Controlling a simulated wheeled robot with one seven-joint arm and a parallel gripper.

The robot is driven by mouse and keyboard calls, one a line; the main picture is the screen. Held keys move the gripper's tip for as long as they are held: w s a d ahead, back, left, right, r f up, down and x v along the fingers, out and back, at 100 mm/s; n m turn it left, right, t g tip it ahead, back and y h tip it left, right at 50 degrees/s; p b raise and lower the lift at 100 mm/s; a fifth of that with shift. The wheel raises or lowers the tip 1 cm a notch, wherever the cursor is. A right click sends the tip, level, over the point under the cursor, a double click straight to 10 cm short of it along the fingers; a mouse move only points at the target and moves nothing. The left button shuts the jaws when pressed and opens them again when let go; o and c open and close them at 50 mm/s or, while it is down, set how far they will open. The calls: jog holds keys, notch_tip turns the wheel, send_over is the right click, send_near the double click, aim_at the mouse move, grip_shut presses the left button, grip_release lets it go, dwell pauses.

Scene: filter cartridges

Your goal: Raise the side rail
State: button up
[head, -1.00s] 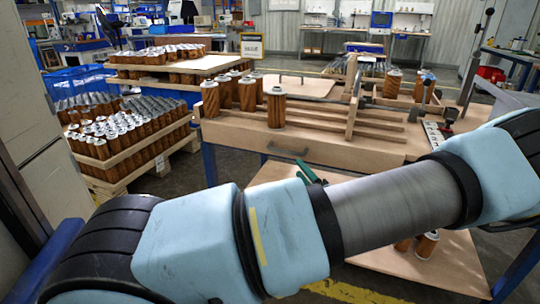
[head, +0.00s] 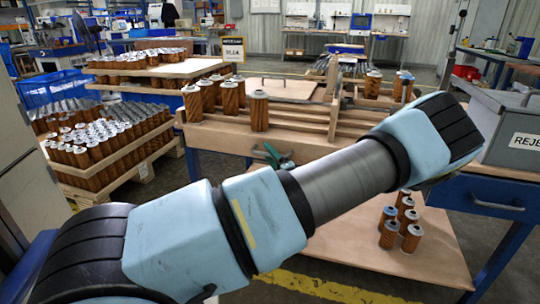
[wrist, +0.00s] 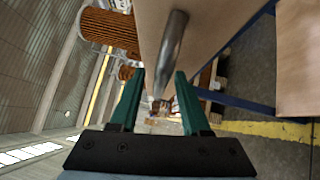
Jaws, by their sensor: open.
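The side rail looks to be the plain wooden board (head: 215,138) along the bench's front edge, hanging with its face towards me. In the wrist view the board (wrist: 215,30) shows tilted, with a grey metal bar handle (wrist: 172,45) on it. My gripper (wrist: 159,78) is open, its two green fingers on either side of the handle's near end. I cannot tell whether they touch it.
Several brown cartridges (head: 259,112) stand on the bench close behind the board. More cartridges (head: 389,234) stand on a low wooden shelf (head: 340,240). A grey reject box (head: 510,130) is on a blue bench at right. A loaded pallet (head: 70,190) is at left.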

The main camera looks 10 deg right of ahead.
grip_shut()
dwell(1.4)
